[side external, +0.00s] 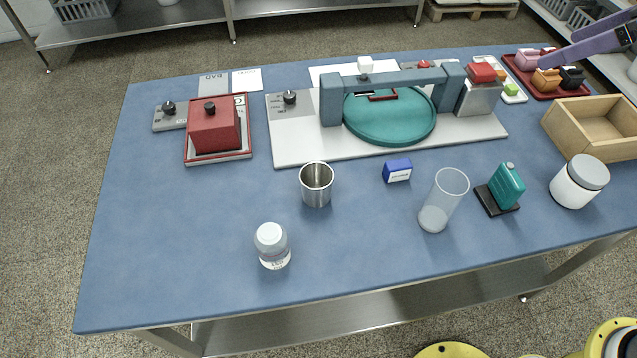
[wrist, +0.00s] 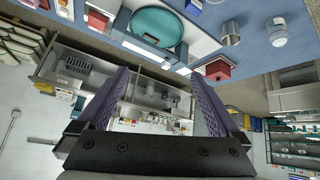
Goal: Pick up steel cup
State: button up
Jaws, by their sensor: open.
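The steel cup (side external: 317,185) stands upright and open-topped on the blue table, left of centre and in front of the grey mill plate. It also shows in the wrist view (wrist: 231,34), near the top right. My gripper (wrist: 157,75) has its two purple fingers spread wide with nothing between them. In the side view only a purple part of it shows at the top right edge, far from the cup. The wrist camera looks past the table toward shelving and floor.
A white jar (side external: 271,246) stands in front of the cup. A blue box (side external: 397,171), a clear cylinder (side external: 443,200) and a teal bottle (side external: 507,185) stand to its right. A red box (side external: 214,127) and the mill's teal disc (side external: 390,117) lie behind. The table's front left is clear.

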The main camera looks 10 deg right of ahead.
jog(key=w+a+f+n+g+y, duration=0.1)
jog(key=w+a+f+n, duration=0.15)
jog(key=w+a, duration=0.45)
jog(key=n+g, duration=0.3)
jog(key=g, duration=0.1)
send_over(311, 183)
jog(key=s+d, duration=0.1)
jog(key=s, duration=0.2)
jog(key=f, duration=2.7)
jog(key=shift+s+d+f, duration=0.2)
jog(key=shift+w+x, duration=0.1)
jog(key=shift+x, duration=1.3)
jog(key=shift+w+x, duration=0.15)
jog(key=shift+x, duration=1.25)
jog(key=shift+r, duration=0.1)
jog(key=c, duration=1.3)
